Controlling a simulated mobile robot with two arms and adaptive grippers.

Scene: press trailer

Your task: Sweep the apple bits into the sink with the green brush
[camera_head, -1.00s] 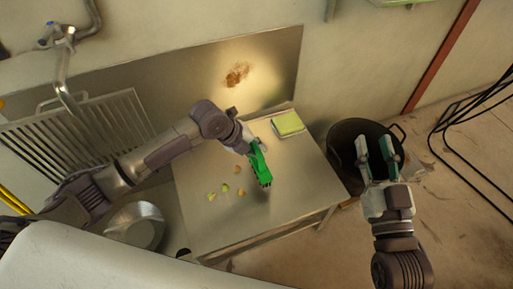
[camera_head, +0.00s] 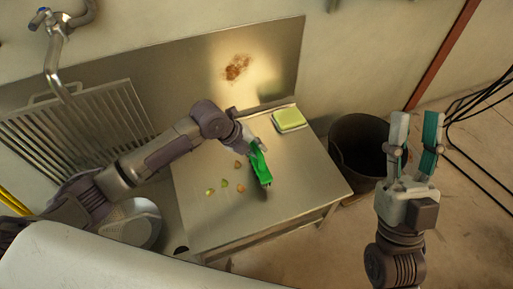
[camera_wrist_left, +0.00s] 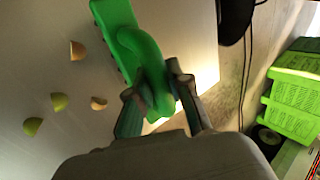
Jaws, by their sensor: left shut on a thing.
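The green brush (camera_head: 260,165) is in my left gripper (camera_head: 250,143), which is shut on its handle above the steel counter. The brush also shows in the left wrist view (camera_wrist_left: 122,40), bristles toward the counter; whether they touch it I cannot tell. Several apple bits lie on the counter left of the brush, such as one orange bit (camera_head: 238,164) and a green bit (camera_head: 210,191). In the left wrist view they include a green bit (camera_wrist_left: 59,101). The sink is left of the counter, mostly hidden by my left arm. My right gripper (camera_head: 418,130) is open and empty, right of the counter.
A yellow-green sponge (camera_head: 289,118) lies at the counter's back right. A dark bin (camera_head: 355,150) stands right of the counter. A metal drainer rack (camera_head: 75,125) and a faucet (camera_head: 53,55) are at the left. Green crates (camera_wrist_left: 297,95) show in the left wrist view.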

